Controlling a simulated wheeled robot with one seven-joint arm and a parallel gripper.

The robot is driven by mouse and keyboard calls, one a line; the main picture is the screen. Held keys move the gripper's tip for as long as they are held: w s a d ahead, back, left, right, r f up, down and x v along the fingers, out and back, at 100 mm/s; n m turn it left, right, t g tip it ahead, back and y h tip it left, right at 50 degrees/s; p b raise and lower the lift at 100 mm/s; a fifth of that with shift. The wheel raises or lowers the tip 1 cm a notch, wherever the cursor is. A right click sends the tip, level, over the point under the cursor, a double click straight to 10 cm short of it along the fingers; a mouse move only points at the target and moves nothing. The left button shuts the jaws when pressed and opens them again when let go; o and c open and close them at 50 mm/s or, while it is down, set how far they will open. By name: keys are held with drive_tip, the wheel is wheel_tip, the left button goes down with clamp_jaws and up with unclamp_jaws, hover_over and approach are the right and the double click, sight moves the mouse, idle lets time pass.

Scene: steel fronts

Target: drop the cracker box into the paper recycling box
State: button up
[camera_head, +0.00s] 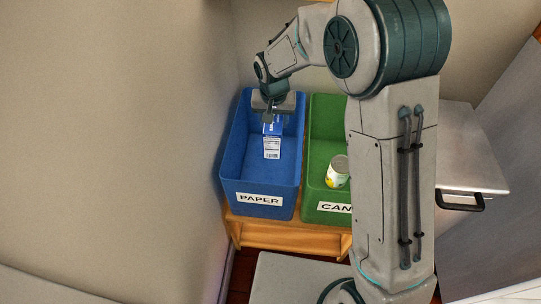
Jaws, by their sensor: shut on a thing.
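The paper recycling box (233,170) is a blue open bin with a white "PAPER" label, at the middle left of the head view. My gripper (269,117) is over the back part of this bin, pointing down, and shut on the cracker box (271,147). The cracker box looks blue with a white printed panel. It hangs below the fingers, within the outline of the bin. I cannot tell how far it is above the bin floor. My gripper hides its top.
A green bin (314,188) labelled "CAN..." stands close on the right, with a can (337,171) in it. Both bins stand on a wooden bench (285,236). A wall is close at the left. A steel front with a dark handle (460,201) is at the right.

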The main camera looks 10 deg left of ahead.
drive_tip(key=o, duration=1.1)
drive_tip(key=shift+r, duration=0.15)
drive_tip(key=r+p, duration=0.1)
drive_tip(key=r, duration=0.3)
drive_tip(key=s+r+p, duration=0.1)
drive_tip(key=r, duration=0.4)
drive_tip(key=s+r+p, duration=0.1)
drive_tip(key=r, duration=0.3)
drive_tip(key=shift+d+r, duration=0.1)
drive_tip(key=shift+r, duration=0.15)
drive_tip(key=shift+p, duration=0.3)
